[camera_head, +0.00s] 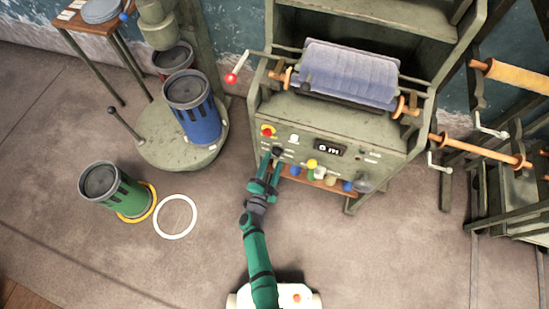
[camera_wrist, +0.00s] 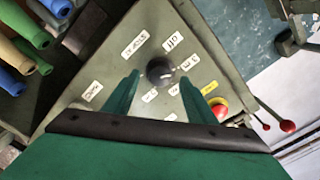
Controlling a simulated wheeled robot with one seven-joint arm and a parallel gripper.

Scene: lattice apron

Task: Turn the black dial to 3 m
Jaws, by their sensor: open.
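The black dial (camera_wrist: 160,70) is on the sloping grey-green front panel, ringed by small white and yellow labels; most are too blurred to read, and the dial's pointer cannot be made out. In the head view the dial (camera_head: 278,152) shows at the left of the machine's panel, just beyond my green gripper (camera_head: 273,164). In the wrist view my gripper (camera_wrist: 159,80) is open, with one finger on each side of the dial. I cannot tell whether either finger touches it.
A red stop button on yellow (camera_wrist: 219,107) lies close to the right finger. A red-knobbed crank (camera_head: 232,78) sticks out at the upper left.

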